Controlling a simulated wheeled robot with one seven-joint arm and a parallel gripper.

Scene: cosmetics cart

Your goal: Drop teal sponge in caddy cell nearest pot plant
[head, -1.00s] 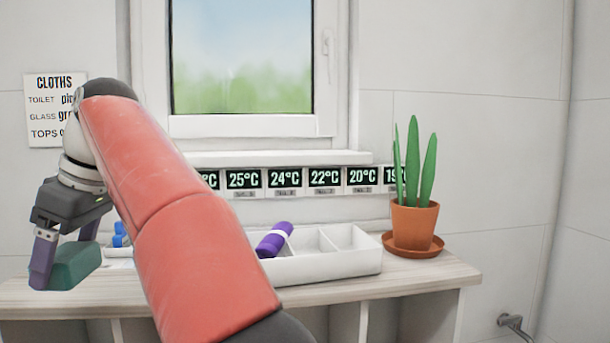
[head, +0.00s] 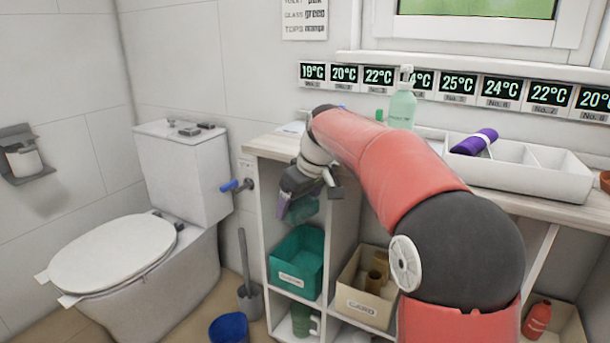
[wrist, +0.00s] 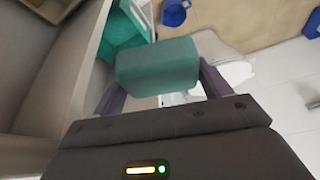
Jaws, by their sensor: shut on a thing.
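My gripper (head: 298,208) is shut on the teal sponge (wrist: 158,66), which sits between the two fingers in the wrist view. In the head view the sponge (head: 304,211) is partly hidden by the gripper, in front of the shelf unit's left part. The white caddy (head: 525,186) stands on the counter to the right, well apart from my gripper. A purple rolled cloth (head: 474,141) lies in its left part; cells to the right look empty. Only a sliver of the terracotta pot plant (head: 605,181) shows at the right edge, beside the caddy's right end.
A green pump bottle (head: 401,108) stands on the counter behind my arm. Below are a teal bin (head: 296,262) and a beige box (head: 366,285). A toilet (head: 120,250), a brush (head: 247,285) and a blue bucket (head: 229,330) are at the left.

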